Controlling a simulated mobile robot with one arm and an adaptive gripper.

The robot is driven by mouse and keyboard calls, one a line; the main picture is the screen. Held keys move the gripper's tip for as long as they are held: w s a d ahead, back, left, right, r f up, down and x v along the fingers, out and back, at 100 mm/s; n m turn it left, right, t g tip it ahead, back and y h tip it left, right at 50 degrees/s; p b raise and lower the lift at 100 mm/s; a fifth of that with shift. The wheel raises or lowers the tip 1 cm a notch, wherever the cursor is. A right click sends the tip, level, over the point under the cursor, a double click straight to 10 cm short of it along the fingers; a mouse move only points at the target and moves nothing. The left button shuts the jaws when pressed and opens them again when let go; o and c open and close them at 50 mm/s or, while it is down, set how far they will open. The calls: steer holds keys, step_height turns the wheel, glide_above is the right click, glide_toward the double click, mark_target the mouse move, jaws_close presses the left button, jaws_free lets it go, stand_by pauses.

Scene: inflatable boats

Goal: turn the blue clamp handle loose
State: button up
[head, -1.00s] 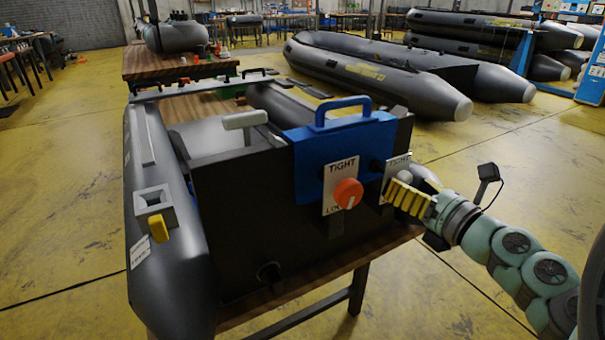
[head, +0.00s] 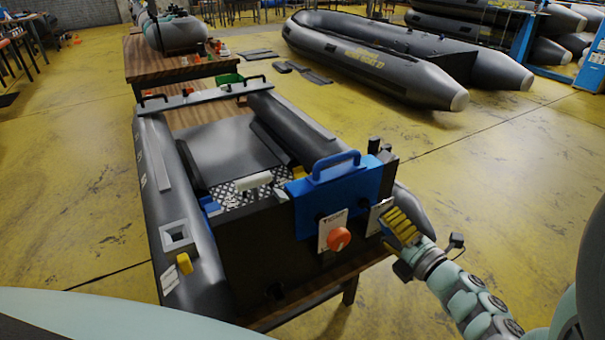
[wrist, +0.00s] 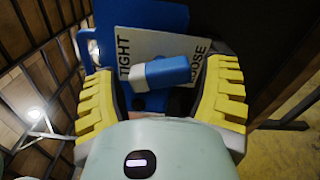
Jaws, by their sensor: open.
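The blue clamp handle (wrist: 172,70) shows in the wrist view, a short blue bar with a pale end pointing toward TIGHT. It sits on a white plate (wrist: 150,43) lettered TIGHT and LOOSE. My gripper (head: 395,224) is open, its yellow fingers on either side of the handle, with gaps visible and no grip on it. In the head view the handle is hidden behind my fingers; part of its plate (head: 377,214) shows at the right end of the dark transom. Touch between fingers and plate cannot be told.
A blue bracket (head: 305,205) with a grab handle sits on the transom (head: 258,250). Left of my gripper is an orange knob (head: 339,238) on another plate. The grey boat (head: 157,190) rests on a wooden table (head: 207,117).

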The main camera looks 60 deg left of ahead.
steer(key=m+p, duration=0.3)
steer(key=m, duration=0.2)
steer(key=shift+r, duration=0.2)
steer(key=m+p, duration=0.2)
steer(key=m, duration=0.1)
steer(key=shift+m, duration=0.4)
steer(key=m+p, duration=0.2)
steer(key=m, duration=0.2)
steer(key=shift+w+f+m, duration=0.1)
steer(key=shift+f+m, duration=0.05)
steer(key=shift+m, duration=2.15)
steer(key=shift+o, duration=0.2)
jaws_close()
steer(key=shift+d+f, duration=0.1)
